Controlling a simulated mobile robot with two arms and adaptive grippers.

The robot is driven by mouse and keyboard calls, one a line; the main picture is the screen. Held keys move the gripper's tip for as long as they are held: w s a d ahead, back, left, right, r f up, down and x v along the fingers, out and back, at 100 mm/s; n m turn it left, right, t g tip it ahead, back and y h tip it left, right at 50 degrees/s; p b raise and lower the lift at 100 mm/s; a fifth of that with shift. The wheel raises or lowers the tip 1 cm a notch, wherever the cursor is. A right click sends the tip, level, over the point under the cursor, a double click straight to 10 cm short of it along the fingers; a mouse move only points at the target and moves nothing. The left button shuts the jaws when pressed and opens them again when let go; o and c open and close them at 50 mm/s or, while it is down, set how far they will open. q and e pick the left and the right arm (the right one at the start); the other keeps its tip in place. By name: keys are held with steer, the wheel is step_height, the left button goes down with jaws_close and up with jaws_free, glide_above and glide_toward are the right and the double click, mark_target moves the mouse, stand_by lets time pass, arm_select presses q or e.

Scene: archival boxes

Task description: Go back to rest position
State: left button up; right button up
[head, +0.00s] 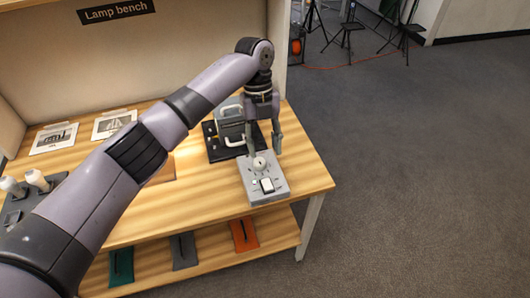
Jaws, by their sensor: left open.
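My left arm reaches in from the left across the wooden bench (305,179). My left gripper (265,152) hangs open at its end, pointing down above the bench's right part. Below it is a grey box (277,190) with a round knob (260,163) and a white switch on top. One finger is close to the knob; I cannot tell whether it touches. My right gripper is not in view.
A black tray (217,155) with a grey device (231,125) is behind the gripper. White bottles (38,180) stand at the left. Picture cards (114,123) lie at the back. The lower shelf holds coloured folders (244,235). Open grey floor (430,180) lies to the right.

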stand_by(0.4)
arm_select(q)
steer(key=s+d+f+n, duration=0.1)
steer(key=s+f, duration=0.1)
steer(key=f, duration=0.1)
steer(key=s+d+f+n+h, duration=0.1)
steer(key=s+f+n, duration=0.1)
steer(key=s+f, duration=0.1)
steer(key=s+d+f+n, duration=0.1)
steer(key=s+f+n, duration=0.1)
steer(key=s+f, duration=0.1)
steer(key=shift+s+d+f+h, duration=0.1)
steer(key=shift+d+f+h, duration=0.3)
steer(key=shift+f, duration=0.25)
steer(key=s+a+f+n+t+h, duration=0.2)
steer(key=s+f+n, duration=0.3)
steer(key=s+n, duration=0.25)
steer(key=s+a+r+n+t+y, duration=0.1)
steer(key=s+a+n+t+y, duration=0.1)
steer(key=s+a+n, duration=0.65)
steer(key=s+a+n+t+y, duration=0.3)
steer(key=s+a+n, duration=0.2)
steer(key=a+n, duration=0.6)
step_height(320, 180, down, 25)
steer(key=s+a+m+g, duration=0.2)
steer(key=s+a+f, duration=0.3)
steer(key=s+f, duration=1.3)
steer(key=f, duration=0.1)
steer(key=shift+s+g, duration=0.25)
steer(key=shift+g, duration=0.15)
